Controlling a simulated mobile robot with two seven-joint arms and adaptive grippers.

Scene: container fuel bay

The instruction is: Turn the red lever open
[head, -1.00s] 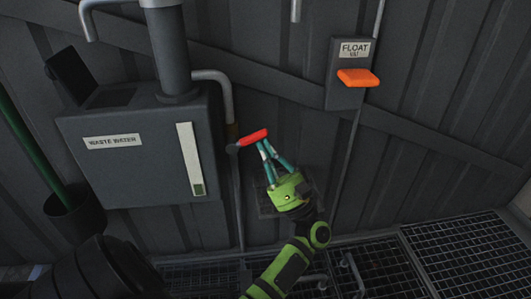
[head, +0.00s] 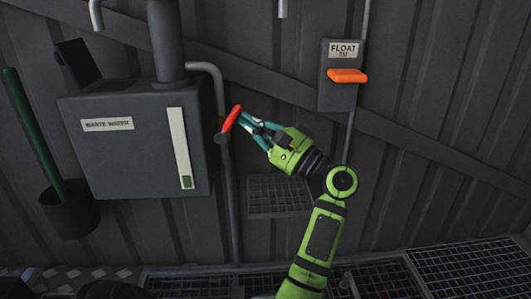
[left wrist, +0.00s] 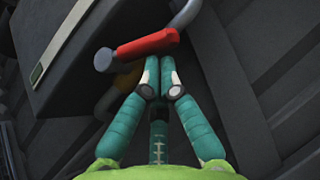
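The red lever (head: 231,119) sits on the pipe just right of the waste water box. In the head view it slants steeply up and right from its dark pivot. It also shows in the left wrist view (left wrist: 147,43), across the fingertips. My left gripper (head: 246,123) is at the lever's right side. In the left wrist view its teal fingertips (left wrist: 160,66) are close together and appear to touch the lever's lower side, with the lever not visibly between them. My right gripper is not in view.
The grey waste water box (head: 146,165) is left of the lever, with a pipe (head: 221,90) curving down beside it. A float test box (head: 337,99) with an orange handle (head: 348,76) is on the wall to the right. A green-handled tool (head: 34,136) stands in a dark holder at left.

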